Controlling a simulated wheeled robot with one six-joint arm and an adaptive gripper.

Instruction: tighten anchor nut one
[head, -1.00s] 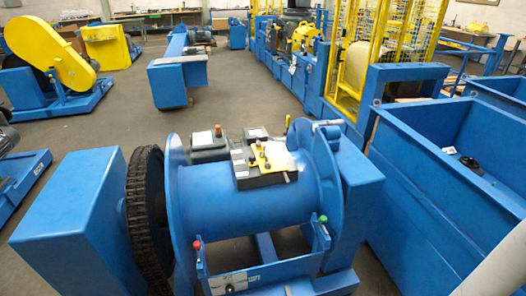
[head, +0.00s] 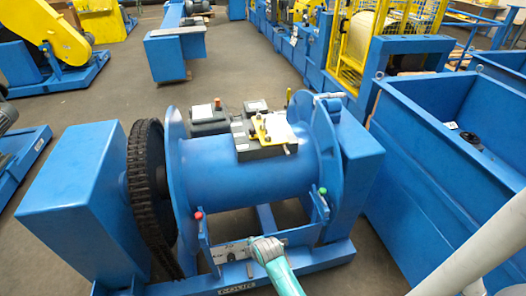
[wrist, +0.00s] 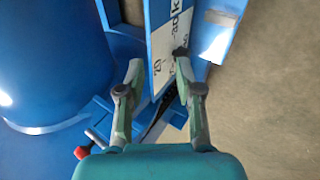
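I cannot make out anchor nut one in either view. My arm, pale teal, reaches in from the bottom of the head view, its end over the front crossbar; its fingers are too small to read there. In the wrist view my gripper (wrist: 159,64) has its two fingers apart, with nothing held between them. Beyond the fingers is a white plate with dark lettering (wrist: 168,45) on a blue bar. The red knob also shows (wrist: 82,152) at lower left.
A dark chain (head: 148,190) runs around the large wheel on the drum's left. A large blue open bin (head: 440,165) stands close on the right. Bare floor lies behind the machine.

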